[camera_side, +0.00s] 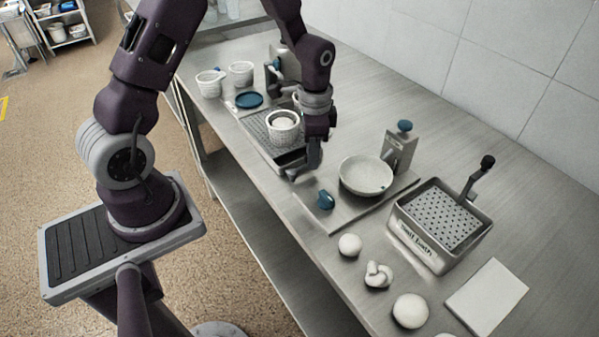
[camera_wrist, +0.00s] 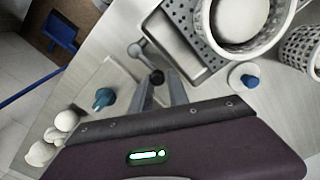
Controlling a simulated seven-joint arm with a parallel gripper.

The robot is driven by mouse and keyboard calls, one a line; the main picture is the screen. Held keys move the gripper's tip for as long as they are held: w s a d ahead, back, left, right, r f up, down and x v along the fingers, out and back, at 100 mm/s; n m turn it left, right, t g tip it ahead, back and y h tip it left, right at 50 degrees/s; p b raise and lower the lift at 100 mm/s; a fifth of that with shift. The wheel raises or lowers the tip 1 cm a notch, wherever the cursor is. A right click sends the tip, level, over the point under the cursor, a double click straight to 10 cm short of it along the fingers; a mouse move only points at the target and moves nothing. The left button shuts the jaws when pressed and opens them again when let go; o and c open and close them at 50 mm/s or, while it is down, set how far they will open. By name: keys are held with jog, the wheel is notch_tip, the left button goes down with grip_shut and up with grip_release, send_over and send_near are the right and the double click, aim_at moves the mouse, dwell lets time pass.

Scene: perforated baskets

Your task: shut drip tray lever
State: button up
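The drip tray (camera_side: 256,127) is a perforated metal tray; its dotted edge also shows in the wrist view (camera_wrist: 187,30). A white perforated basket (camera_side: 283,133) with a pale ball in it stands on the tray. My gripper (camera_side: 306,168) points down at that end of the tray. In the side view my gripper hides most of the lever.
A plate with a blue knob (camera_side: 326,199) and a white bowl (camera_side: 366,176) lies right of my gripper. A perforated bin (camera_side: 441,218) with a black-knobbed lever stands further right. White balls (camera_side: 349,245) lie at the front. Two more baskets (camera_side: 209,84) stand at the far left.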

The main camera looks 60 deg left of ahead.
jog(key=shift+o, duration=0.5)
jog(key=shift+a+r, duration=0.2)
jog(key=shift+r, duration=2.8)
jog(key=s+d+r+n+t, duration=0.2)
jog(key=s+r, duration=0.2)
jog(key=r, duration=0.5)
jog(key=s+d+r+n+t, duration=0.1)
jog(key=s+r, duration=0.3)
jog(key=s, duration=0.4)
jog(key=s+d+r+n+t, duration=0.2)
jog(key=s+d+r+n, duration=0.1)
jog(key=s, duration=0.5)
jog(key=shift+s+d+r+t, duration=0.3)
jog(key=shift+s+d+r, duration=0.15)
jog(key=shift+r, duration=0.5)
